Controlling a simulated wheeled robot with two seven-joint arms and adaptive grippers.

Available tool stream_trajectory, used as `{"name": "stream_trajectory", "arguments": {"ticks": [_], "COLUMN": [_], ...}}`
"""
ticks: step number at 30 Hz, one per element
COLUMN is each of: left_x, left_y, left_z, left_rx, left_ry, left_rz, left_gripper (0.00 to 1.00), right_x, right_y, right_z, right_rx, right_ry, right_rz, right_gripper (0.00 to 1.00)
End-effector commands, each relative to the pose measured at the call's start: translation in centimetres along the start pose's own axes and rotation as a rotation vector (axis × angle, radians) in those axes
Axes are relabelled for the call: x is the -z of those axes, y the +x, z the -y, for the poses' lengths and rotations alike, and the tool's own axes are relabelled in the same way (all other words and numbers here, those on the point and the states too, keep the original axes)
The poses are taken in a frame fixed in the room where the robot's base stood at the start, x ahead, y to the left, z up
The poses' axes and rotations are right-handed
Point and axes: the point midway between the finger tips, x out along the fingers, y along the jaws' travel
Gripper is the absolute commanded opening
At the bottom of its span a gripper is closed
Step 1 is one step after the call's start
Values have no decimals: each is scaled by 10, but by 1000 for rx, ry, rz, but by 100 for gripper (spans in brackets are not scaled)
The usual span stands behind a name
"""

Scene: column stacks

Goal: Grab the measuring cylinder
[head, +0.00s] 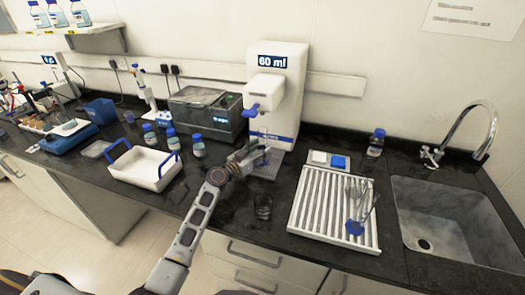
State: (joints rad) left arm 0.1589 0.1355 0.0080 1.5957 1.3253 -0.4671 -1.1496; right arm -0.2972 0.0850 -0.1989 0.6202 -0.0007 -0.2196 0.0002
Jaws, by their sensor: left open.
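A clear measuring cylinder with a blue foot (356,226) is on the white slatted draining rack (307,212), right of centre; it looks tilted, and its clear body is hard to make out against other glassware. My left gripper (258,154) is open, in front of the white dispenser (277,98) marked 60 ml, close to its drip tray (267,169). It is well to the left of the rack. Whether clear glass stands between its fingers is too small to tell. My right gripper is not in view.
A small clear beaker (263,207) stands on the dark counter beside my left arm. A white tray with blue handles (143,170) and blue-capped bottles (198,147) are to the left. A sink (447,215) lies right of the rack.

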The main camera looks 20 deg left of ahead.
Motion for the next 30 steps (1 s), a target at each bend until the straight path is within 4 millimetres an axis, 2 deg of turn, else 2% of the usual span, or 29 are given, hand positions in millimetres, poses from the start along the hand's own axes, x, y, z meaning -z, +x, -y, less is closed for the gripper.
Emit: {"name": "stream_trajectory", "arguments": {"ticks": [3,9,22,23,30], "left_x": [1,1,0,0,0], "left_y": [10,16,16,16,16], "left_z": [0,0,0,0,0], "left_rx": [0,0,0,0,0], "left_ry": [-1,-1,0,0,0], "left_rz": [-1,-1,0,0,0], "left_gripper": [56,56,56,54,23], "right_x": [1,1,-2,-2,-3], "right_y": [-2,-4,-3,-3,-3], "right_z": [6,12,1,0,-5], "right_rx": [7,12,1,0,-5], "right_ry": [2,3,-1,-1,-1], "right_rz": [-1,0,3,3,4], "right_gripper": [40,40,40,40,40]}}
